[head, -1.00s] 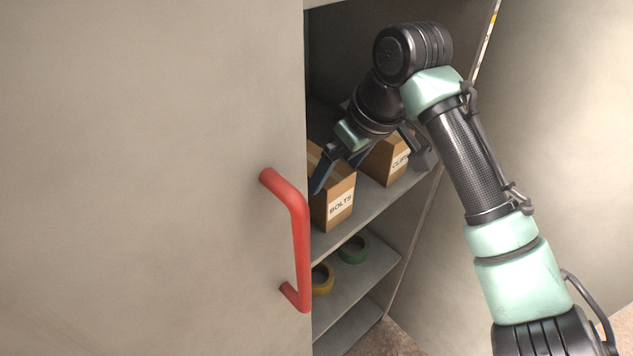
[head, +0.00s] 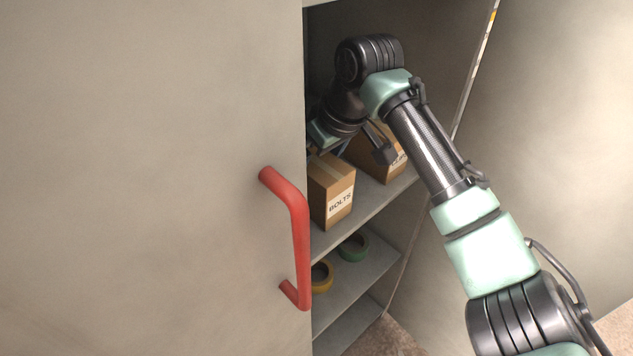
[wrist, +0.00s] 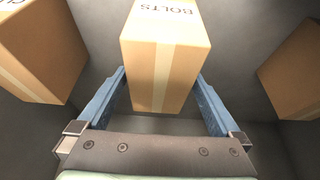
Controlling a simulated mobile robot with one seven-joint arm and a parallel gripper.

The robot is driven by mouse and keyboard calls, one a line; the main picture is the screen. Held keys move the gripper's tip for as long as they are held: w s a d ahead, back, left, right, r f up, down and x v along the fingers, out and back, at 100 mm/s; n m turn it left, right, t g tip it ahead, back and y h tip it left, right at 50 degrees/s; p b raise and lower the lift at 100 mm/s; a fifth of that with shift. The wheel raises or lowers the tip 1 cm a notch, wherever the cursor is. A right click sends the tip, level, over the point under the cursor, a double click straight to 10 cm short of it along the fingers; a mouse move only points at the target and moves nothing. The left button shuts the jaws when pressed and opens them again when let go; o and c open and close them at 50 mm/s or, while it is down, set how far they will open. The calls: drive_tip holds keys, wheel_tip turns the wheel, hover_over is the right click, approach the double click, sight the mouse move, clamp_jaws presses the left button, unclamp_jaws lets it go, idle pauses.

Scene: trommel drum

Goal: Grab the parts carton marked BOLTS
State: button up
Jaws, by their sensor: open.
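The BOLTS carton (head: 333,193) is a brown cardboard box with a white label and pale tape, standing upright on the upper shelf inside the cabinet. In the wrist view the BOLTS carton (wrist: 165,55) is centred, its lettering upside down at the top edge. My gripper (wrist: 163,88) is open, with one blue finger on each side of the carton's near end. I cannot tell whether either finger touches it. In the head view my gripper (head: 350,145) is above and behind the carton, its left finger mostly hidden.
A second carton (head: 378,158), partly covered by my gripper, stands right of BOLTS; in the wrist view this carton (wrist: 42,50) is at left. Another carton (wrist: 292,75) is at right there. A red handle (head: 297,235) is on the cabinet front. Yellow (head: 321,277) and green (head: 353,249) tape rolls lie below.

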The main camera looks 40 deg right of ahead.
drive_tip(key=shift+f, duration=0.25)
idle(0.4)
drive_tip(key=c, duration=1.4)
drive_tip(key=shift+p, duration=0.3)
drive_tip(key=shift+c, duration=0.8)
drive_tip(key=shift+r+b, duration=0.2)
drive_tip(key=shift+b, duration=0.1)
